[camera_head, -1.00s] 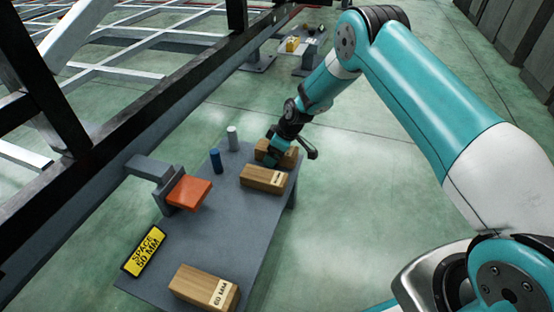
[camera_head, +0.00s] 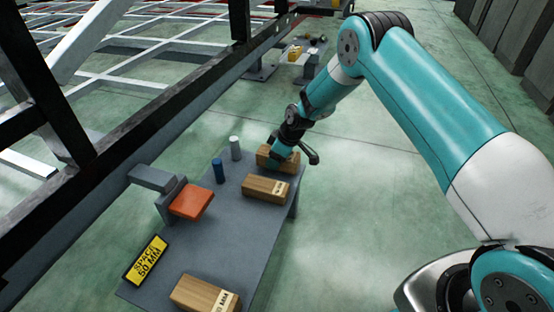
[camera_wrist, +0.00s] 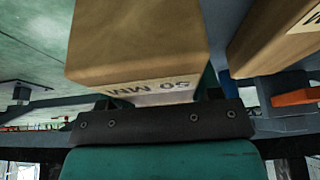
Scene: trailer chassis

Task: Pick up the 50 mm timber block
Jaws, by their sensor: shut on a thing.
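The 50 mm timber block (camera_head: 267,157) is at the far end of the grey table in the head view, partly covered by my gripper (camera_head: 284,156). In the wrist view the block (camera_wrist: 138,42) fills the upper middle, its white label upside down and reading 50 MM. My gripper (camera_wrist: 160,108) is shut on this block. The fingertips are largely hidden. Whether the block touches the table cannot be told.
A middle timber block (camera_head: 266,188) lies close in front. Another block (camera_head: 205,293) lies at the near end. Blue (camera_head: 218,170) and white (camera_head: 235,148) cylinders, an orange pad (camera_head: 191,202) and a yellow SPACE 50 MM sign (camera_head: 146,260) are left. Dark chassis rail (camera_head: 130,150) runs alongside.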

